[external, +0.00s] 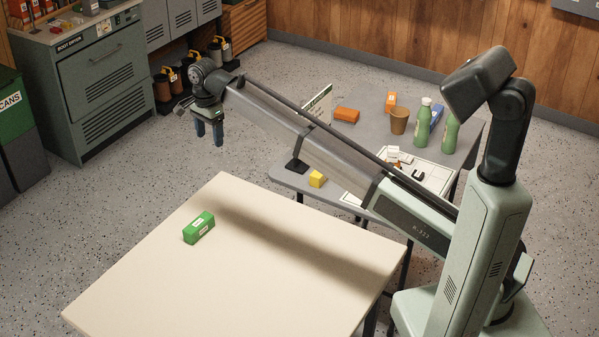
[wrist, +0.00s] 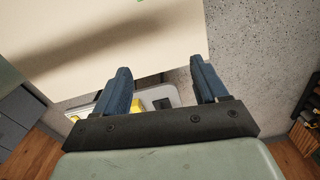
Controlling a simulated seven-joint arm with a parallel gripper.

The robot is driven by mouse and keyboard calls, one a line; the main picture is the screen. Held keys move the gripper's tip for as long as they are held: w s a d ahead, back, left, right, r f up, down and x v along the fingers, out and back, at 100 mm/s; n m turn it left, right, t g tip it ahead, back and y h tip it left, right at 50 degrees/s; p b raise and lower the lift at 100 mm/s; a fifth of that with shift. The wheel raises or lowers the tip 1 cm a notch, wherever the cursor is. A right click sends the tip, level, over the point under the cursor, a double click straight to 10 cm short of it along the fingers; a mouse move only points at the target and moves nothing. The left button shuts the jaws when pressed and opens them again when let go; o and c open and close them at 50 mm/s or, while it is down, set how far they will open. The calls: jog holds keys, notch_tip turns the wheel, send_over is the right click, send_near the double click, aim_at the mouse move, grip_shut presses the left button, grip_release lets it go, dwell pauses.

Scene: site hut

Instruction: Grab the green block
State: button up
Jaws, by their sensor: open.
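The green block (external: 199,227) lies on the cream table (external: 250,280), toward its left side, with white labels on it. In the wrist view only a sliver of green (wrist: 139,1) shows at the top edge, over the cream table top (wrist: 90,50). My gripper (external: 209,142) hangs in the air with its fingers pointing down, above and well apart from the block in the external view. In the wrist view the two blue fingers (wrist: 160,80) are spread, with nothing held between them.
A grey table (external: 360,130) behind holds a yellow block (external: 317,179), an orange block (external: 347,114), a brown cup (external: 399,120), green bottles (external: 423,121) and a standing sign (external: 318,104). A grey-green cabinet (external: 100,85) stands at the back left. The cream table is otherwise clear.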

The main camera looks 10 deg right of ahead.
jog(key=s+a+n, duration=0.1)
jog(key=s+a, duration=0.6)
jog(key=s, duration=0.2)
send_over(197, 224)
notch_tip(197, 224, down, 12)
jog(key=f, duration=0.9)
jog(key=shift+w+d+f, duration=0.1)
jog(key=shift+w+d, duration=0.05)
jog(key=shift+w, duration=0.05)
jog(key=shift+s+a+f, duration=0.1)
jog(key=shift+f, duration=1.25)
jog(key=shift+a+f, duration=0.1)
jog(key=shift+f, duration=1.25)
jog(key=c, duration=1.1)
